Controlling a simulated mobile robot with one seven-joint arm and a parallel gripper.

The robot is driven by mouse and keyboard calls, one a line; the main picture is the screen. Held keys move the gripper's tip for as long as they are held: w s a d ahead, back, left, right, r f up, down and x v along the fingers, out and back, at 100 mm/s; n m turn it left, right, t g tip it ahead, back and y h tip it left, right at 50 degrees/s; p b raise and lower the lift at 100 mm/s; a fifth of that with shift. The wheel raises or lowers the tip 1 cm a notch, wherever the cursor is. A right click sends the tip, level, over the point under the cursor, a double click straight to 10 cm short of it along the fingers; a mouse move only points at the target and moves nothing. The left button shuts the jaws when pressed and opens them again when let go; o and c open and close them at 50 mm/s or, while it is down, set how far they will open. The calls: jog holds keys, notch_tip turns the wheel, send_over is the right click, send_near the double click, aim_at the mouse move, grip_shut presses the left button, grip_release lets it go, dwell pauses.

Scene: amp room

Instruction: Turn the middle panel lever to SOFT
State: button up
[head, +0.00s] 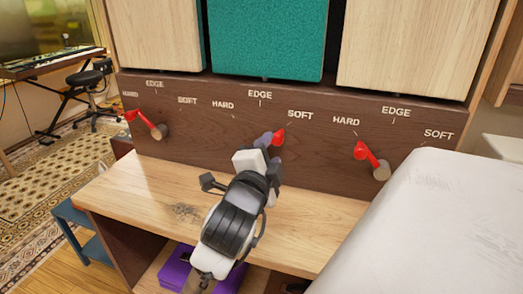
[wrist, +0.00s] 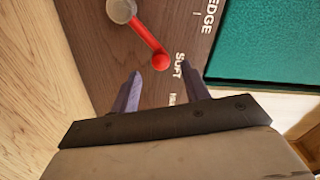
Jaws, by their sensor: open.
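The middle panel lever is a red arm with a ball end on a round grey hub. In the head view its red ball (head: 279,137) shows just below and left of the SOFT label (head: 300,115), and my gripper hides the hub. In the wrist view the red lever (wrist: 146,38) runs from the hub (wrist: 122,10) to the ball, which sits beside the SOFT label (wrist: 180,68). The lever points toward SOFT. My gripper (head: 270,147) is open at the panel. In the wrist view its fingers (wrist: 160,72) stand apart on either side of the ball; contact cannot be told.
The left lever (head: 141,119) points toward HARD, and the right lever (head: 366,154) also points toward HARD. A teal panel (head: 268,40) is above the middle lever. A wooden shelf (head: 150,195) lies below the levers. Purple boxes (head: 180,268) sit under it.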

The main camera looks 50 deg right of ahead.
jog(key=b+v, duration=0.6)
jog(key=b, duration=0.4)
dwell(0.5)
